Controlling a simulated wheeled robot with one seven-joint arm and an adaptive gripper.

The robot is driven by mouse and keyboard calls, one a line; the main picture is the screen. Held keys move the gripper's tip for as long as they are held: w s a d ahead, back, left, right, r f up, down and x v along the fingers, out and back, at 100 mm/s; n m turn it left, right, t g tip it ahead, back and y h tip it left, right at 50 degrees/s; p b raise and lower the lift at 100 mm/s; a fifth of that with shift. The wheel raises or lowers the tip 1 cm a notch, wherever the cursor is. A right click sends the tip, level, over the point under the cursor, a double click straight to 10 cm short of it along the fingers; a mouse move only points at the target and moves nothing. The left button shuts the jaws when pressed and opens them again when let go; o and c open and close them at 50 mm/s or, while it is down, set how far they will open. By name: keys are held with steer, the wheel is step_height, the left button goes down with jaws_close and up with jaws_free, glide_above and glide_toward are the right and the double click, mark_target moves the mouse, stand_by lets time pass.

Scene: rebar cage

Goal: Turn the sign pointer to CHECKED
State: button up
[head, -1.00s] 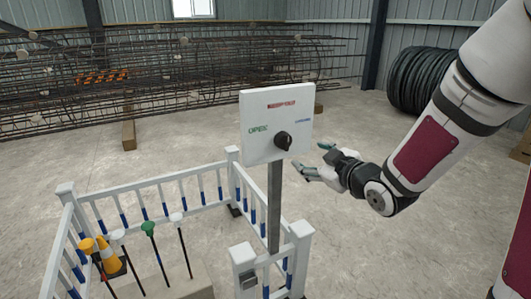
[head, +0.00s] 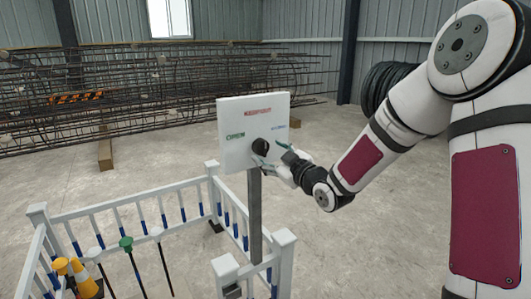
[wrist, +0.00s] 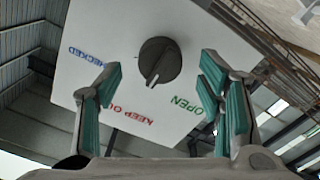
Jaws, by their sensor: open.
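The white sign board (head: 240,115) stands on a grey post, with red lettering at the top, green OPEN at left and blue lettering at right. Its dark round knob (head: 260,147) is the pointer. In the wrist view the board appears upside down, and the knob (wrist: 160,62) has a pale mark facing roughly toward the red KEEP OUT. Blue CHECKED (wrist: 85,56) is at left, green OPEN at right. My gripper (head: 271,155) is at the board's lower right, close to the knob. Its open fingers (wrist: 160,70) appear on either side of the knob; contact cannot be told.
A white railing (head: 130,207) encloses the area around the sign's post. Several capped stakes (head: 126,244) and an orange cone (head: 87,282) stand inside it. A long rebar cage (head: 130,85) lies behind, and a black coil (head: 378,85) is at the back right.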

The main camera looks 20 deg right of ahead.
mark_target(265, 150)
steer(key=shift+x, duration=1.55)
steer(key=c, duration=1.1)
steer(key=shift+c, duration=0.2)
steer(key=m+p, duration=0.2)
steer(key=m, duration=0.3)
steer(key=shift+m, duration=0.3)
steer(key=m+p, duration=0.3)
steer(key=m, duration=0.3)
steer(key=shift+a, duration=0.1)
steer(key=shift+m, duration=0.3)
